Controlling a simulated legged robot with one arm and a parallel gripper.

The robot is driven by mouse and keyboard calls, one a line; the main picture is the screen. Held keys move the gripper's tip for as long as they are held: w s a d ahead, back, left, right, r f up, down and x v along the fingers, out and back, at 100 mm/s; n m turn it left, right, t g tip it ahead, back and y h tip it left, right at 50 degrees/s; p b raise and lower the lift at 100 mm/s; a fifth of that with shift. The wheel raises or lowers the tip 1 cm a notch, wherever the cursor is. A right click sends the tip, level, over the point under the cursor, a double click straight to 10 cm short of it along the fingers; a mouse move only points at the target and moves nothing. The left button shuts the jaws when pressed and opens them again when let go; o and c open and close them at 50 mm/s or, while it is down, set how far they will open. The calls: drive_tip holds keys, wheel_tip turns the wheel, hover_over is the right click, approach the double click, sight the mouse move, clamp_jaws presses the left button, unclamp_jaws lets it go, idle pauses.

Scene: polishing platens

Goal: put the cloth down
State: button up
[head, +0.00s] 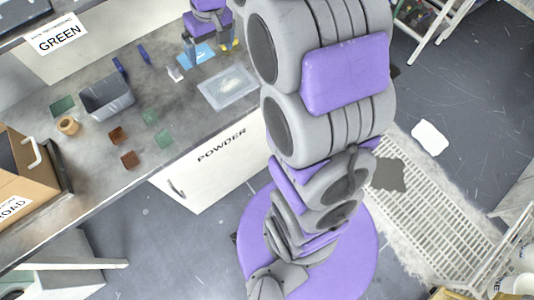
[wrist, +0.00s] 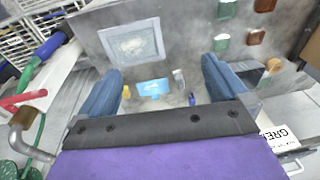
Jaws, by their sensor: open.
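My gripper (head: 209,46) is over the far part of the grey bench, with its fingers spread and nothing seen held between them. In the wrist view its two blue fingers (wrist: 163,68) stand wide apart. A flat light-blue piece (head: 197,54), which looks like the cloth, lies on the bench below the gripper. It also shows between the fingers in the wrist view (wrist: 153,87), with pale marks on it. I cannot tell whether a finger touches it.
A shallow pale tray (head: 203,91) lies in front of the gripper. A small white item (head: 175,73) and a yellow item (head: 235,43) are beside the blue piece. A grey bin (head: 107,100), green and brown squares (head: 130,159) and a cardboard box (head: 40,178) are to the left.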

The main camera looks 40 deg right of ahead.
drive_tip(key=s+a+g, duration=0.1)
drive_tip(key=s+a, duration=0.1)
drive_tip(key=s, duration=1.4)
drive_tip(key=s+a+g+h, duration=0.1)
drive_tip(key=s+a+g, duration=0.1)
drive_tip(key=s, duration=1.4)
drive_tip(key=shift+s+a+f, duration=0.25)
drive_tip(key=shift+a, duration=0.45)
